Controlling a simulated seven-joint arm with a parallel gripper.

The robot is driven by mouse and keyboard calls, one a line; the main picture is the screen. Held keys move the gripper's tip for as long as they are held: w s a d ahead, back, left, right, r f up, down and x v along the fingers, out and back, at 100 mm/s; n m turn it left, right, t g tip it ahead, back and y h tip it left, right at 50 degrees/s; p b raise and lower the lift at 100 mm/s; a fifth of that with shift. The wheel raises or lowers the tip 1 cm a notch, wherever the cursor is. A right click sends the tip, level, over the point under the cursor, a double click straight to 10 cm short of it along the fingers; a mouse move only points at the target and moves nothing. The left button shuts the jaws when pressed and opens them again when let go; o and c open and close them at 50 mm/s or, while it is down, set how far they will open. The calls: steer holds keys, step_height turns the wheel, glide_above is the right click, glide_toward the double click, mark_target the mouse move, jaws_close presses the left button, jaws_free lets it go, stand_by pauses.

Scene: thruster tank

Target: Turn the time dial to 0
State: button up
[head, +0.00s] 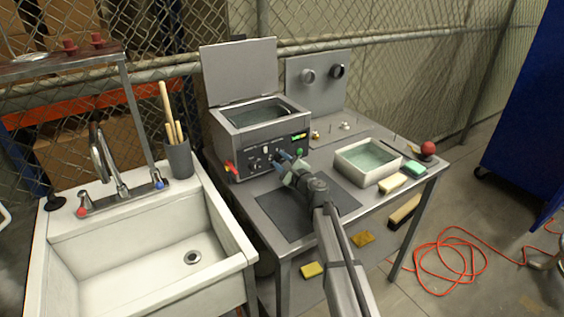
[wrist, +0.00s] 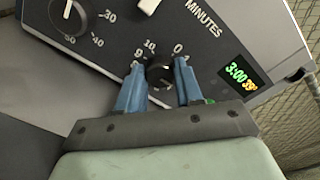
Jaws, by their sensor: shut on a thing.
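The grey tank (head: 228,140) stands on the metal table with its lid raised and liquid inside. My gripper (head: 283,158) reaches its front control panel. In the wrist view my gripper's blue fingers (wrist: 160,66) are on either side of a small black dial (wrist: 160,75) and shut on it. Marks 0, 10 and 9 show around this dial; its pointer is hard to make out. The word MINUTES is printed up and right of it. The display (wrist: 240,75) shows 3:00 in green and 39° in yellow. A larger dial (wrist: 72,14) with marks 30, 40 and 50 is at upper left.
A white knob (wrist: 148,5) sits above the held dial, partly cut off. A white tray (head: 367,180) of liquid stands right of the tank, with sponges and a red ball (head: 428,148) nearby. A dark mat (head: 295,222) lies in front. A sink (head: 150,265) is left.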

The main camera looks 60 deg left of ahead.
steer(key=n, duration=0.4)
steer(key=shift+n, duration=0.3)
steer(key=n, duration=0.3)
steer(key=shift+f+n, duration=0.1)
steer(key=shift+n, duration=0.2)
steer(key=n, duration=0.3)
steer(key=shift+t, duration=0.4)
steer(key=shift+n, duration=2)
steer(key=o, duration=1)
steer(key=shift+o, duration=0.2)
steer(key=shift+d, duration=0.1)
